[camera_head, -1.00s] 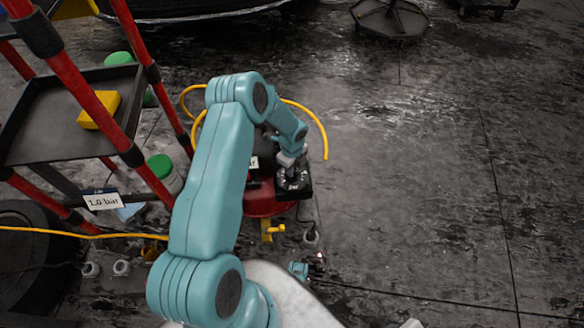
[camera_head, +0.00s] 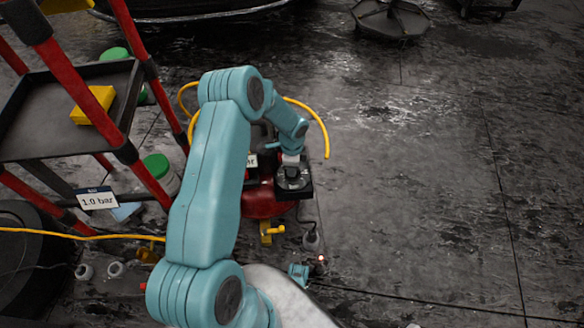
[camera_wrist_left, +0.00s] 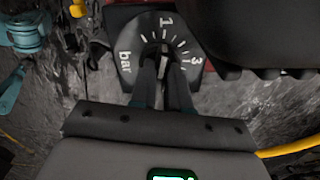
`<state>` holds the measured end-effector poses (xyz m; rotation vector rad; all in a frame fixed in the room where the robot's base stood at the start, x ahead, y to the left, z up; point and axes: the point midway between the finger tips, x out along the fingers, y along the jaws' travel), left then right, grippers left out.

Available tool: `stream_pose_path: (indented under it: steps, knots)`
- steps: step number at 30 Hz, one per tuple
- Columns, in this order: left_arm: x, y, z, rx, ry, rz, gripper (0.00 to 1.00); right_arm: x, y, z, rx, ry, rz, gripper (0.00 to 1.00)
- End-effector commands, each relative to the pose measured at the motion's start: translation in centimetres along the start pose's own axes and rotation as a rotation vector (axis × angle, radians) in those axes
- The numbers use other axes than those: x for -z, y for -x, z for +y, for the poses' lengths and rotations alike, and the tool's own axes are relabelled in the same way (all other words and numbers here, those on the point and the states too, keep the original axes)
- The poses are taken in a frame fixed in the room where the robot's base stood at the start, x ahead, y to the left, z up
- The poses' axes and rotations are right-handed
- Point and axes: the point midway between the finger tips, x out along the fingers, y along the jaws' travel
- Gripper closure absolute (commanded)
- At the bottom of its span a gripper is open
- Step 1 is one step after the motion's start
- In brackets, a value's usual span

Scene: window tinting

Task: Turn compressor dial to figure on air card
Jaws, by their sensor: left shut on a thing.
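The air card (camera_head: 97,200) at the left of the head view reads 1.0 bar. The red compressor (camera_head: 262,204) stands on the floor, partly hidden behind my left arm. In the left wrist view its dial plate (camera_wrist_left: 126,64) is black with white ticks, the figures 1 and 3 and the word bar. My left gripper (camera_wrist_left: 164,72) is shut on the knob in the middle of this dial. A pale mark shows between the fingertips, below the 1. The fingers hide most of the knob, so its exact setting is hard to read. My right gripper is not in view.
A red-framed trolley (camera_head: 122,152) with a dark tray and a yellow block (camera_head: 93,104) stands at the left. A yellow hose (camera_head: 318,122) curves behind the compressor. A green-lidded jar (camera_head: 158,168) is by the trolley. The floor (camera_head: 430,190) to the right is clear.

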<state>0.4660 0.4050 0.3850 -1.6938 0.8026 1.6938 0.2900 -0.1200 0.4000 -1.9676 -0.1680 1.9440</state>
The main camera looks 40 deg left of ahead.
Motion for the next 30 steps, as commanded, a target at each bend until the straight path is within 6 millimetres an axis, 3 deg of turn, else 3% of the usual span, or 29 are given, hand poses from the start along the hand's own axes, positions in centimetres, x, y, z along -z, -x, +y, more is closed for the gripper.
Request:
stream_pose_path:
  steps: [17,18,20,30]
  knots:
    - [0.04,0.01,0.04,-0.001,0.036,0.0,1.0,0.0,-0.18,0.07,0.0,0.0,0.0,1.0]
    - [0.04,0.01,0.04,-0.001,0.036,0.0,0.78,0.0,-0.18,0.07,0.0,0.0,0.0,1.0]
    - [0.05,0.01,0.03,-0.001,0.036,0.0,0.58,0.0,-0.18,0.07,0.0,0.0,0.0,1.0]
    - [0.02,0.37,-0.01,0.0,0.036,0.0,0.58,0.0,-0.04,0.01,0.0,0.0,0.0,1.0]
